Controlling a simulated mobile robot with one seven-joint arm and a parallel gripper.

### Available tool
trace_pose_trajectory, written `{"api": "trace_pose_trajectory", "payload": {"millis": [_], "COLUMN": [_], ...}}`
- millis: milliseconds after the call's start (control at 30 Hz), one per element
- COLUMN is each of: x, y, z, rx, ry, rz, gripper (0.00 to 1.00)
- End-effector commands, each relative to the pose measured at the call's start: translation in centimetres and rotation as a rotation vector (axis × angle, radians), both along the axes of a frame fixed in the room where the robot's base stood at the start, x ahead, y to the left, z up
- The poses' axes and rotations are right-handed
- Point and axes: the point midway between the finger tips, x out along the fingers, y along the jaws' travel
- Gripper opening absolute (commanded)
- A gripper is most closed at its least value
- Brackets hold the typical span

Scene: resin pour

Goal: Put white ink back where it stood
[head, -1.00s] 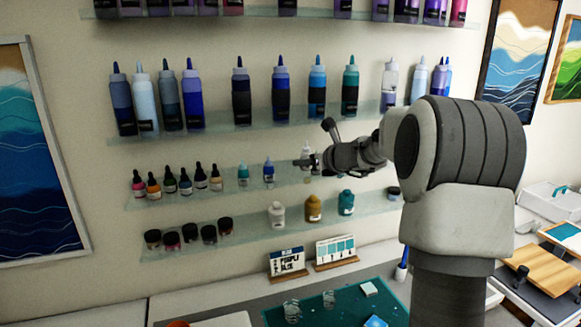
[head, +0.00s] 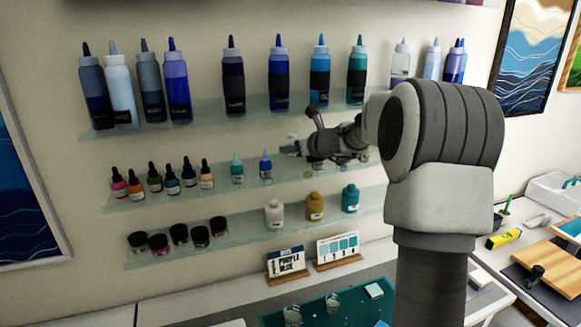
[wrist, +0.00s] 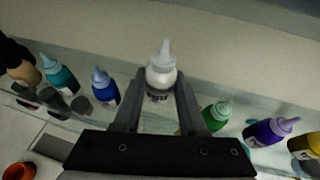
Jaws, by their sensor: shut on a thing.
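The white ink (wrist: 161,74) is a small white bottle with a pale nozzle. It stands upright between my two fingers in the wrist view. My gripper (wrist: 158,92) is shut on it. In the head view, my gripper (head: 292,148) is at the middle shelf (head: 222,184), to the right of the small blue bottle (head: 265,166). Only the top of the white ink (head: 292,137) shows there, behind the gripper. I cannot tell whether its base touches the shelf.
In the wrist view, blue (wrist: 105,87) and teal (wrist: 60,74) bottles stand left of the white ink. Green (wrist: 219,117), purple (wrist: 268,131) and yellow (wrist: 305,145) ones stand right. The upper shelf (head: 205,112) holds large bottles above my gripper.

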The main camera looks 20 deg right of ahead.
Motion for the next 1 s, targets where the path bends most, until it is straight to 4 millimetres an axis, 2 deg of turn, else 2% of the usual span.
{"api": "trace_pose_trajectory", "payload": {"millis": [33, 267, 533, 1000], "x": [0.0, 0.0, 0.1, 0.1], "y": [-0.1, -0.1, -0.2, -0.1], "z": [-1.1, -2.0, -5.1, -5.6], "rx": [-0.001, -0.001, -0.002, -0.002], "ry": [-0.002, -0.002, -0.003, -0.002], "rz": [-0.003, -0.005, -0.010, -0.013], "gripper": [0.00, 0.00, 0.00, 0.00]}}
